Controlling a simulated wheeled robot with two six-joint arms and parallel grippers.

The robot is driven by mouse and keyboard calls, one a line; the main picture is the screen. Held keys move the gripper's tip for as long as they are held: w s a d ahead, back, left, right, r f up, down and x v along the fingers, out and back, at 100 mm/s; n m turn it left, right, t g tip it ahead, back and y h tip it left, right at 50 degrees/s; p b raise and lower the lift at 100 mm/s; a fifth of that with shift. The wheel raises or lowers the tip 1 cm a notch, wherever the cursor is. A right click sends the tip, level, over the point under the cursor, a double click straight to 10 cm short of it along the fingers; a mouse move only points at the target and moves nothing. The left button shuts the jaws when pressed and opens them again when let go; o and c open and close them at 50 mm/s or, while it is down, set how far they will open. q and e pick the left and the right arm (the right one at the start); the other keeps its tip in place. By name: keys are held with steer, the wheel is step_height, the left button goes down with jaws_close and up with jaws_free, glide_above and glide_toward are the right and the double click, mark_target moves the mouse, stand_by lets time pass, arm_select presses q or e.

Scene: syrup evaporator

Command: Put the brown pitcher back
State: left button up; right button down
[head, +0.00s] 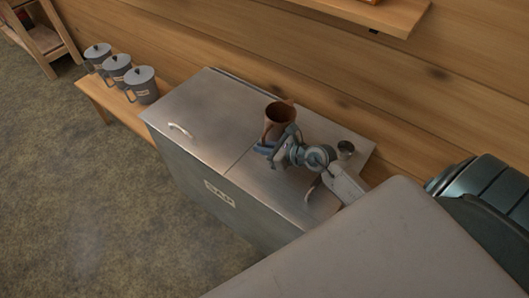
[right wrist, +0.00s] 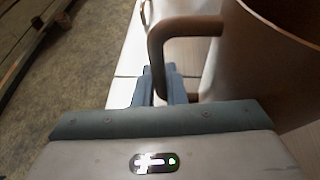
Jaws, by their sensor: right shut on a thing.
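The brown pitcher (head: 279,116) is upright over the metal cabinet top (head: 205,112) in the head view, towards its back edge. Its open mouth faces up. In the right wrist view the pitcher (right wrist: 268,62) fills the right side, with its handle (right wrist: 178,32) towards the gripper. My right gripper (head: 272,147) is shut on the handle; its blue fingers (right wrist: 162,88) also show in the right wrist view. I cannot tell whether the pitcher touches the metal top or is just above it. My left gripper is not in view.
Several lidded grey pots (head: 141,86) stand on a wooden bench (head: 92,91) at left. A plank wall (head: 250,45) with a shelf (head: 385,14) rises behind. The top's left half is clear.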

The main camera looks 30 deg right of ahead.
steer(key=shift+f, duration=1.85)
steer(key=shift+f, duration=0.15)
steer(key=c, duration=1.5)
jaws_free()
steer(key=shift+r, duration=0.2)
steer(key=shift+s+d, duration=0.2)
steer(key=shift+s, duration=0.2)
steer(key=v, duration=1.1)
steer(key=shift+s+r+b, duration=0.1)
steer(key=shift+r+b, duration=0.05)
steer(key=shift+b, duration=0.25)
